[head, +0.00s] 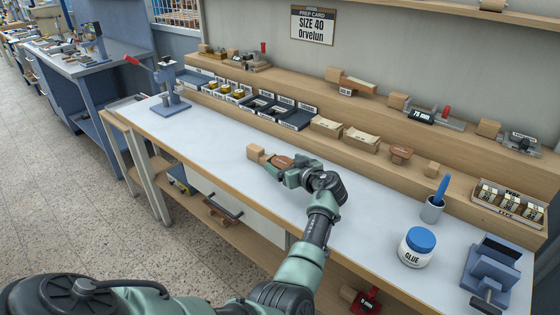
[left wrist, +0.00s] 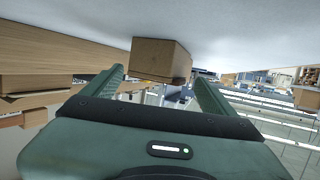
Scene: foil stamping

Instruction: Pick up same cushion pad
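No label that I can read names a cushion pad, so I cannot tell which item it is. A light wooden block (head: 256,153) is on the bench just ahead of my left gripper (head: 283,170). A brown flat piece (head: 281,161) lies beside the gripper, partly hidden by it. In the left wrist view the wooden block (left wrist: 160,58) sits between and beyond the green fingertips, with a gap beside the left finger. My left gripper (left wrist: 158,82) is open. Dark pads (head: 279,108) and beige pads (head: 327,125) lie in trays along the lower shelf. My right gripper is out of view.
Yellow pieces (head: 225,91) lie in trays farther left. A blue press (head: 170,90) stands at the bench's far end. A glue jar (head: 416,248), a grey cup (head: 432,210) and a blue fixture (head: 493,272) stand at right. The bench top (head: 215,137) is mostly clear.

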